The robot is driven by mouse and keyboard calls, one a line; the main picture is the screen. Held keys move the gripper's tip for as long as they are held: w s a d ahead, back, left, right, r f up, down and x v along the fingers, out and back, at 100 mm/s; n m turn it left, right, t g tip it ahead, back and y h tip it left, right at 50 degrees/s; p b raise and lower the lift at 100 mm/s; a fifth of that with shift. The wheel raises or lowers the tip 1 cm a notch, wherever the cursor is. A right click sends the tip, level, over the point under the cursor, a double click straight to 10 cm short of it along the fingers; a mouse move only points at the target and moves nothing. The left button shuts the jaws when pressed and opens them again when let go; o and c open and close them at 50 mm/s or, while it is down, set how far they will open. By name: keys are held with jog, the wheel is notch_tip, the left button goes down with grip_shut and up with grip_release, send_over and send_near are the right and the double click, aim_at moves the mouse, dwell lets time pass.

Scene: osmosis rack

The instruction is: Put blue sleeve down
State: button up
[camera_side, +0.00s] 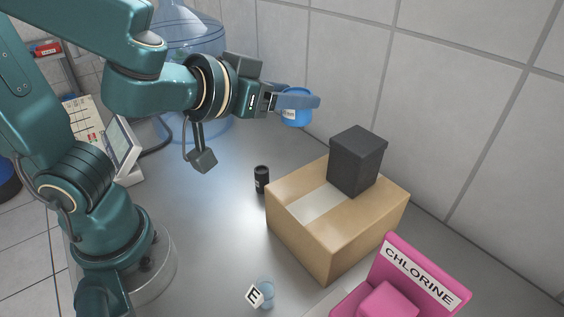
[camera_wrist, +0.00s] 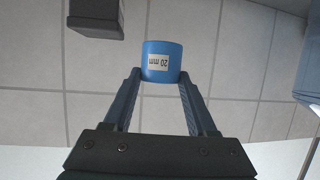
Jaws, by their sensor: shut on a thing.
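The blue sleeve (camera_side: 296,117) is a short blue cylinder with a white label. In the wrist view the sleeve (camera_wrist: 162,62) sits between the fingertips, and its label reads "20 mm" upside down. My gripper (camera_side: 300,101) is shut on the sleeve and holds it in the air, well above the table, near the tiled wall. The gripper also shows in the wrist view (camera_wrist: 161,80), with a finger on each side of the sleeve.
A cardboard box (camera_side: 330,248) stands on the table with a dark grey block (camera_side: 355,165) on top. A small black canister (camera_side: 262,179) stands left of it. A pink "CHLORINE" holder (camera_side: 415,280) and a small light-blue cup with an "E" tag (camera_side: 266,289) are in front. A large clear bottle (camera_side: 190,40) stands behind my arm.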

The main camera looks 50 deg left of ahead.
jog(key=w+a+f+n+g+y, duration=0.1)
jog(key=a+f+n+g+y, duration=0.4)
jog(key=a+n+g+y, duration=0.7)
jog(key=shift+s+a+f+n+g, duration=0.6)
jog(key=shift+a+f+n, duration=0.5)
jog(key=shift+f, duration=1.15)
jog(key=shift+s+a+f+n+g, duration=0.45)
jog(key=shift+a+f+n+g, duration=0.45)
jog(key=shift+f, duration=1.4)
jog(key=shift+s+a+f+n+g, duration=0.55)
jog(key=shift+a+f+n, duration=0.65)
jog(key=shift+f, duration=1.05)
jog(key=shift+d+f, duration=0.1)
jog(key=shift+f, duration=0.65)
jog(key=o, duration=1.4)
